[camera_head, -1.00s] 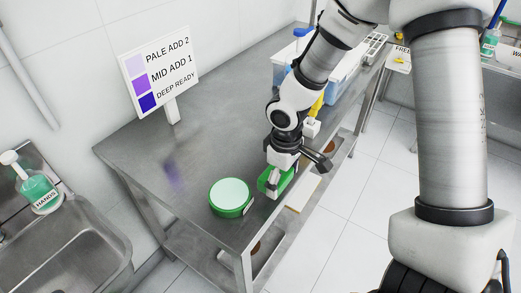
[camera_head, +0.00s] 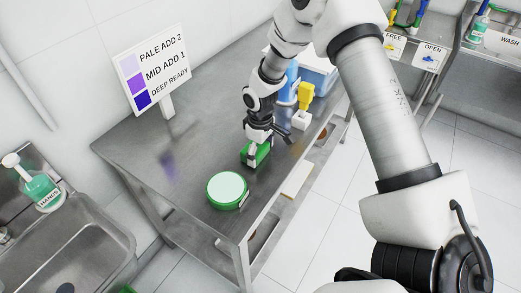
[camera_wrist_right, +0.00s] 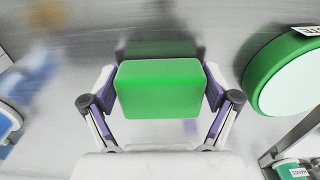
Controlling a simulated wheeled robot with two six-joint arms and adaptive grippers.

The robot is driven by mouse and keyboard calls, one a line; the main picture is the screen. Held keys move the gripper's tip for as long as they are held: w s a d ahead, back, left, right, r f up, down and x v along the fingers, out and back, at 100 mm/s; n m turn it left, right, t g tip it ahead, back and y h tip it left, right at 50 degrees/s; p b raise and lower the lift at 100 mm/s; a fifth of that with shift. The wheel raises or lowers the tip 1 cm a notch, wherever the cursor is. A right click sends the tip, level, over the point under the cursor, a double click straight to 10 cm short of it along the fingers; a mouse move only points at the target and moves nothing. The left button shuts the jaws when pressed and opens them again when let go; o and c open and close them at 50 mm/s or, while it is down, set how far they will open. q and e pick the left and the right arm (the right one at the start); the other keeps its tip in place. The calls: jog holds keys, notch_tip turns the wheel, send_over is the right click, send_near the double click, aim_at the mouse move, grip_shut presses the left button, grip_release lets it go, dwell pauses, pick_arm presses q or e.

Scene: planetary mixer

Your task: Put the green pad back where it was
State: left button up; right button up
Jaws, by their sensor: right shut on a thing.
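The green pad (camera_head: 258,154) is a small green block held in my right gripper (camera_head: 254,146), over the steel table (camera_head: 190,135) just beyond the round green-rimmed container. In the right wrist view the pad (camera_wrist_right: 158,88) sits between the two fingers, which close on its left and right sides. It is at or just above the tabletop; I cannot tell if it touches. The spot where it was before is not marked in view. My left gripper is not in view.
The round green container with a pale top (camera_head: 227,190) stands near the table's front corner, close to the pad. A sign with purple swatches (camera_head: 155,68) stands at the left back. A yellow item (camera_head: 305,95) and a blue-white bin (camera_head: 318,72) stand further along. The table's left part is clear.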

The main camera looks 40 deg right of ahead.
aim_at(260, 150)
jog(key=o, duration=1.4)
jog(key=shift+r, duration=0.1)
notch_tip(260, 150, up, 12)
jog(key=b, duration=0.2)
